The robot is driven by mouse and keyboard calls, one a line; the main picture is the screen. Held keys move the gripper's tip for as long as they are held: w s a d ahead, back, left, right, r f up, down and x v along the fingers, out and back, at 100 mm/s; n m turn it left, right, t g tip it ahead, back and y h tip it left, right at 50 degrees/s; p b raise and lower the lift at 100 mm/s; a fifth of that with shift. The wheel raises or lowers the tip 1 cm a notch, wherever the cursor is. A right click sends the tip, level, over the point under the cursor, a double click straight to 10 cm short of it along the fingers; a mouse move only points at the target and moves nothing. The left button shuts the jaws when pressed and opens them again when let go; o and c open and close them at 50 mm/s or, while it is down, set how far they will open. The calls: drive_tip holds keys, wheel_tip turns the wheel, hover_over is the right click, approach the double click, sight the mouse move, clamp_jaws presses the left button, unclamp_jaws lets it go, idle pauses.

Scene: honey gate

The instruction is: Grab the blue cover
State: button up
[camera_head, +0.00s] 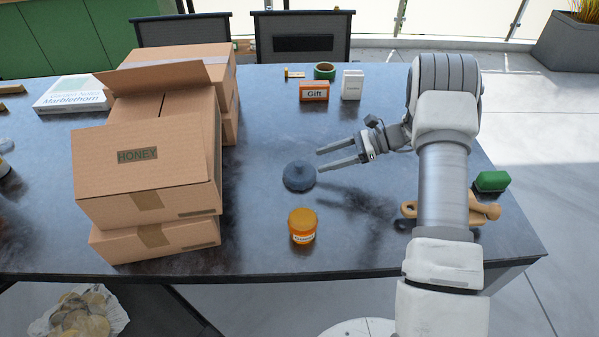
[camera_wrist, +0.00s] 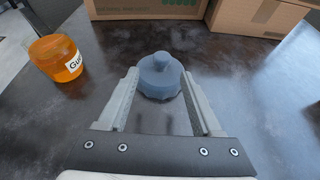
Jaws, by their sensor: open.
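The blue cover (camera_head: 299,176) is a round grey-blue lid with a scalloped edge and a knob on top. It lies on the dark table, just beyond the fingertips. My gripper (camera_head: 318,160) is open and empty, with its two fingers pointing left toward the cover. In the wrist view the cover (camera_wrist: 159,76) sits centred ahead of and partly between the tips of my gripper (camera_wrist: 161,80). I cannot tell whether a fingertip touches it.
An orange jar (camera_head: 302,226) stands in front of the cover, and shows at left in the wrist view (camera_wrist: 55,58). Stacked cardboard boxes (camera_head: 150,165) fill the table's left. A Gift box (camera_head: 314,91) and white box (camera_head: 352,85) stand behind. A wooden item (camera_head: 484,212) lies at right.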

sight(300, 163)
drive_tip(key=shift+b+x, duration=0.4)
drive_tip(key=shift+x, duration=3.55)
drive_tip(key=shift+w+r, duration=0.1)
drive_tip(key=shift+r, duration=0.1)
clamp_jaws()
